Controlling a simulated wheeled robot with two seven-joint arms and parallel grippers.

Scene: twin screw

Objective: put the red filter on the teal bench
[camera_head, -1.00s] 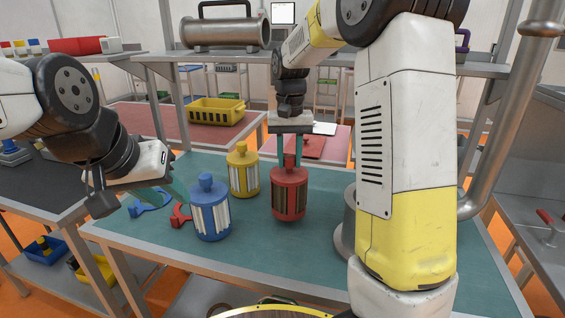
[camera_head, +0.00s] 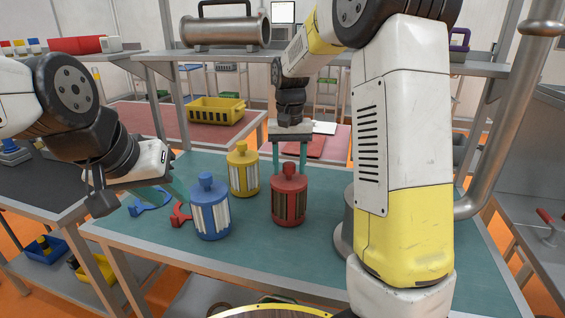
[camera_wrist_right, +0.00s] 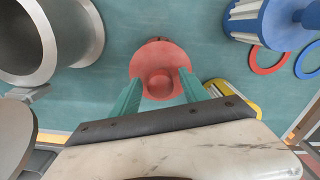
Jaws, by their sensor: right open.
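The red filter (camera_head: 289,204) stands upright on the teal bench (camera_head: 265,250), right of the blue filter (camera_head: 210,213) and yellow filter (camera_head: 243,172). My right gripper (camera_head: 289,170) is above it, open, with one finger on each side of its top knob. The right wrist view shows the red filter's round top (camera_wrist_right: 160,62) and knob between the spread fingers (camera_wrist_right: 162,90). My left gripper (camera_head: 180,180) is open and empty at the left of the bench, close to the blue filter.
Red (camera_head: 181,215) and blue (camera_head: 150,203) ring-shaped tools lie left of the blue filter. The bench front is clear.

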